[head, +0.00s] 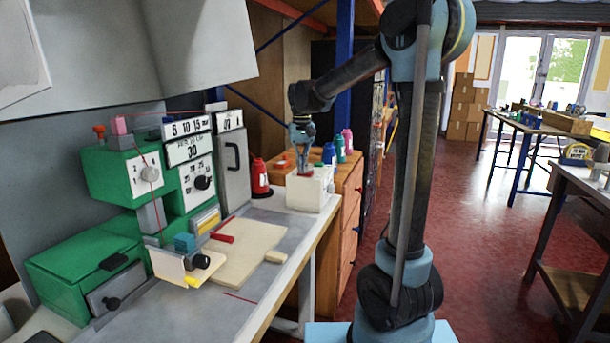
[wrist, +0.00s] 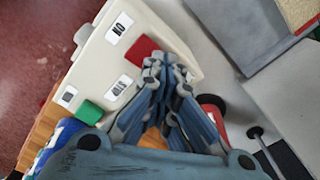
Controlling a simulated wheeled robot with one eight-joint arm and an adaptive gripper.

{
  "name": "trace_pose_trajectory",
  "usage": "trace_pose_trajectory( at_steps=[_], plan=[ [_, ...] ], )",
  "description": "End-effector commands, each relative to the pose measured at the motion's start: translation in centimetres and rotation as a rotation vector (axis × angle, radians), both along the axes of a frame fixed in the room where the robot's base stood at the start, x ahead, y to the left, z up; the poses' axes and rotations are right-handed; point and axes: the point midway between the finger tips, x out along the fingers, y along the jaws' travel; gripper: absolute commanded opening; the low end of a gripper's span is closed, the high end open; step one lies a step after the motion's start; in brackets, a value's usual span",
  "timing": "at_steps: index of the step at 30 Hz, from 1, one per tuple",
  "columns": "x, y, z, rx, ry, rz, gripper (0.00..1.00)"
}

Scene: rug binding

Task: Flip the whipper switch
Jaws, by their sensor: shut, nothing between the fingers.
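A white box (head: 315,192) stands at the right end of the workbench. It also shows in the wrist view (wrist: 112,65), with small labels, one reading ON. A red block (wrist: 141,49) and a green block (wrist: 89,111) sit at its edges, and a rounded cream knob (wrist: 82,36) stands out at its far edge. None is marked as the whipper switch in a way I can read. My gripper (head: 303,160) points down just over the box. In the wrist view my shut, empty gripper (wrist: 166,66) is beside the red block; I cannot tell whether they touch.
A green machine (head: 120,178) with dials stands at the left of the bench. A red bottle (head: 260,178) stands left of the box, and blue and green bottles (head: 340,150) are behind it. A cream board (head: 245,250) lies in front.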

Motion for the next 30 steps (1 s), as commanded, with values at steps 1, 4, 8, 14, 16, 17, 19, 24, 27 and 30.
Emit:
trace_pose_trajectory(
  at_steps=[1,4,8,14,16,17,19,24,27,30],
  plan=[
    [0.0,0.0,0.0,0.001,0.000,0.000,0.00],
    [-0.1,0.0,0.3,0.001,0.000,0.000,0.00],
    [-0.1,0.0,1.1,0.001,0.000,0.000,0.00],
    [-0.1,0.0,2.4,0.001,0.000,0.000,0.00],
    [-0.1,0.0,2.9,0.001,0.000,0.000,0.00],
    [0.0,0.0,3.0,0.001,0.000,0.000,0.00],
    [0.0,0.0,3.5,0.001,0.000,0.000,0.00],
    [0.0,0.0,4.6,0.000,0.000,0.000,0.00],
    [0.0,0.0,5.2,0.000,0.000,0.001,0.00],
    [0.0,0.0,5.9,0.000,0.000,0.001,0.00]
  ],
)
